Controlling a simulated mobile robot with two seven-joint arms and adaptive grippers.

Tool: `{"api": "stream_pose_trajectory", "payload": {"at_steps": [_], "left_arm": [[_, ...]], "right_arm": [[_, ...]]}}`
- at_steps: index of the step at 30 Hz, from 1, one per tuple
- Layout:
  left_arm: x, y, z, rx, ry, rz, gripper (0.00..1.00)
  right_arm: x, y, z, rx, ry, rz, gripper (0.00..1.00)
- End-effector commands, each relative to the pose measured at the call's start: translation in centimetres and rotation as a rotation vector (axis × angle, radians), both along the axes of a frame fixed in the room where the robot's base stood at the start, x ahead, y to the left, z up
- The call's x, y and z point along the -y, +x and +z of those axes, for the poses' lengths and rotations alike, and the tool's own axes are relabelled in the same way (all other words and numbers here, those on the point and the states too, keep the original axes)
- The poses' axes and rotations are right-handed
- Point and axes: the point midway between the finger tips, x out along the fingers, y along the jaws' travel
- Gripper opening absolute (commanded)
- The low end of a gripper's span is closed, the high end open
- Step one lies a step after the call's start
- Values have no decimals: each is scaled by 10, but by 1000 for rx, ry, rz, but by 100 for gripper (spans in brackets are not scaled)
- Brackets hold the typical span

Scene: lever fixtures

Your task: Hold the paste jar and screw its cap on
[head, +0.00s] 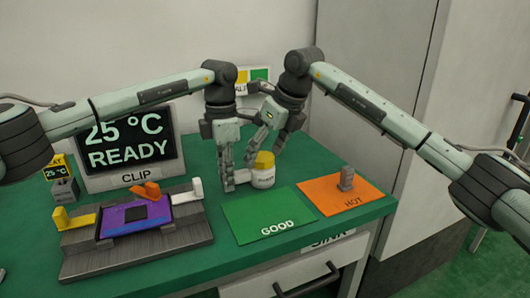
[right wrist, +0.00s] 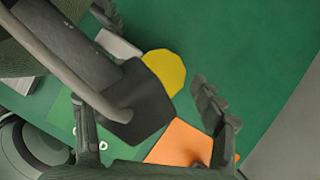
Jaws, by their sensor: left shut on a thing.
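The paste jar (head: 263,180) is a small white jar standing upright on the green bench. Its yellow cap (head: 265,160) sits on top; I cannot tell whether it is threaded. In the right wrist view the cap (right wrist: 168,70) is partly covered by a dark grey part. My left gripper (head: 236,182) points down at the jar's left side, shut on the jar, apparently by a pale tab (head: 243,176) there. My right gripper (head: 264,148) is tilted over the cap with its fingers apart, one to each side.
A green GOOD mat (head: 262,213) lies in front of the jar. An orange HOT mat (head: 330,203) with a small grey block (head: 346,178) is to the right. A fixture with a purple plate (head: 118,219) and a READY display (head: 124,146) stand on the left.

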Motion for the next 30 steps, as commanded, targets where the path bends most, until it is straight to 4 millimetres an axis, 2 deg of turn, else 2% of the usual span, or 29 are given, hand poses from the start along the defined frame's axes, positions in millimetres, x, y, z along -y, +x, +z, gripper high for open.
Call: {"api": "stream_pose_trajectory", "payload": {"at_steps": [13,30], "left_arm": [[0,0,0,0,-1,0,0],[0,0,0,0,-1,0,0]], "right_arm": [[0,0,2,1,0,0,80],[0,0,30,0,0,0,80]]}}
